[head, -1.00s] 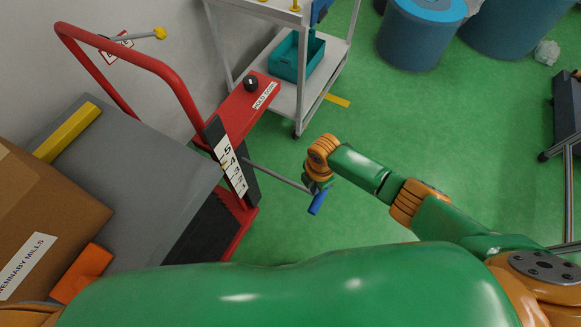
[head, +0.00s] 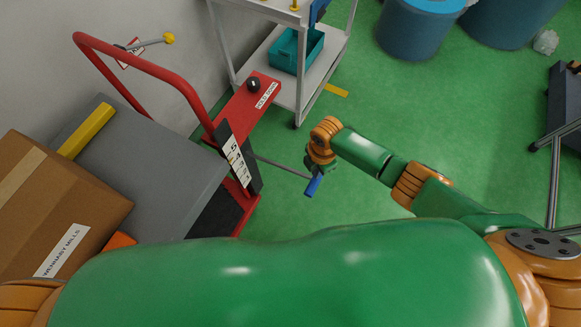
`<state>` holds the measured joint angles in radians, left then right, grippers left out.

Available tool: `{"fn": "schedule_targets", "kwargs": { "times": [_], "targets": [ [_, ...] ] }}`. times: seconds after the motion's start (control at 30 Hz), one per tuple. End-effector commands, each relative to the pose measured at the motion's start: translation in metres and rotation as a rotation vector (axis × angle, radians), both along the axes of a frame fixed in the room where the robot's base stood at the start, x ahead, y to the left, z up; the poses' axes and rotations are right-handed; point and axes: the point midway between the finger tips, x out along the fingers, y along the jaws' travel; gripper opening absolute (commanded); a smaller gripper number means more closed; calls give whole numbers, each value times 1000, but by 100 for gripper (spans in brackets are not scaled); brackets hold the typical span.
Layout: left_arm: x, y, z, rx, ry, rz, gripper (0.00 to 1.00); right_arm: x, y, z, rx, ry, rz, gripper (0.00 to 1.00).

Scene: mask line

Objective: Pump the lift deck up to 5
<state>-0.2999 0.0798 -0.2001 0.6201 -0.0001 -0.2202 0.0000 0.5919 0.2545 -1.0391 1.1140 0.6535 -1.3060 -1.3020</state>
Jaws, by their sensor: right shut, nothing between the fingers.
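The lift has a red frame with a handle (head: 130,52), a grey deck (head: 150,165) and a number plate (head: 235,160) marked with 5 at its top. The figures below are small, and I cannot read the deck's level from them. A thin pump lever (head: 283,167) sticks out from the lift to the right and ends in a blue grip (head: 313,186). My right gripper (head: 319,168) is shut and empty at the lever's end, just above the blue grip. I cannot tell whether it touches the lever. My left gripper is out of view.
A cardboard box (head: 55,200) and a yellow bar (head: 86,130) are on the deck. A black knob (head: 253,84) sits by a "HOLD DOWN"-like label. A shelf cart with a teal bin (head: 290,58) stands behind.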

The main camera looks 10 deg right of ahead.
Motion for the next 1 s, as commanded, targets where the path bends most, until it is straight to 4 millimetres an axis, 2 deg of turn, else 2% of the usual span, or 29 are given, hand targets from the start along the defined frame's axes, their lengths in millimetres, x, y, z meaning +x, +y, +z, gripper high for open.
{"fn": "schedule_targets", "kwargs": {
  "times": [1.0],
  "targets": [
    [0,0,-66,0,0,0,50,2,4,-68,1,0,0,0]
  ]
}}
